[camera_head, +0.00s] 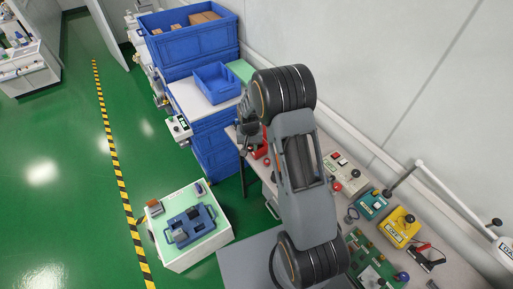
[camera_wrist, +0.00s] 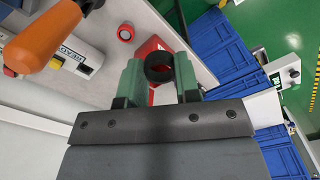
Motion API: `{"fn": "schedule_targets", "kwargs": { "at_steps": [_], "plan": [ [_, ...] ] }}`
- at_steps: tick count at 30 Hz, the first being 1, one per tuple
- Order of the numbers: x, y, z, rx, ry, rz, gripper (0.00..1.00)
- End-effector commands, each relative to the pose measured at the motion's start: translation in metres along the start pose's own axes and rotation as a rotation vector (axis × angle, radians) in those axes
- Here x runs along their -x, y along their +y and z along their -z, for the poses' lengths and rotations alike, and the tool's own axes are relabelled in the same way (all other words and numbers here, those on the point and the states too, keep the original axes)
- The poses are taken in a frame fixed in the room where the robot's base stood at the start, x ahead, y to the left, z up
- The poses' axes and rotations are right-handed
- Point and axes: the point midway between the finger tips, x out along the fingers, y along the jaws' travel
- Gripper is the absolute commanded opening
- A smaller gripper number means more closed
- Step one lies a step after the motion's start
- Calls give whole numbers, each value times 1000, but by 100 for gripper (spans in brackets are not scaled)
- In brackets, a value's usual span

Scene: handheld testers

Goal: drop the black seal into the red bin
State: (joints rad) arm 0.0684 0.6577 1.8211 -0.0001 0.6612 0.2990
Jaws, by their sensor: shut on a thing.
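My gripper (camera_wrist: 158,68) has green fingers shut on the black seal (camera_wrist: 159,76), a short dark ring held between the fingertips. The red bin (camera_wrist: 151,47) lies behind and below the seal in the wrist view, partly hidden by the fingers and the seal. In the head view the red bin (camera_head: 261,151) stands on the bench beside my gripper (camera_head: 249,137), partly covered by my arm. The seal cannot be made out in the head view. The height of the seal above the bin is hard to tell.
A red round part (camera_wrist: 125,33) lies on the bench near the bin. An orange-handled tool (camera_wrist: 50,38) is close at the upper left of the wrist view. Blue crates (camera_head: 216,82) stand beyond the bench. Testers, including a yellow one (camera_head: 400,227), fill the near bench.

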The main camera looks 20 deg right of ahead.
Motion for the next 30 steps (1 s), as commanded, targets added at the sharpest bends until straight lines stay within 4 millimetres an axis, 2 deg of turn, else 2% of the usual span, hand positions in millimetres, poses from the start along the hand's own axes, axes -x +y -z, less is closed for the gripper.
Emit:
{"fn": "schedule_targets", "kwargs": {
  "at_steps": [1,3,6,10,14,19,30],
  "plan": [
    [-6,7,20,-94,4,1,0],
    [-1,17,42,-223,3,1,0],
    [6,33,69,-386,2,1,0],
    [15,50,90,-536,1,0,0],
    [19,57,99,-609,-1,-1,0],
    [12,57,100,-625,-3,-2,0],
    [-25,55,100,-619,-3,-2,0]
  ]
}}
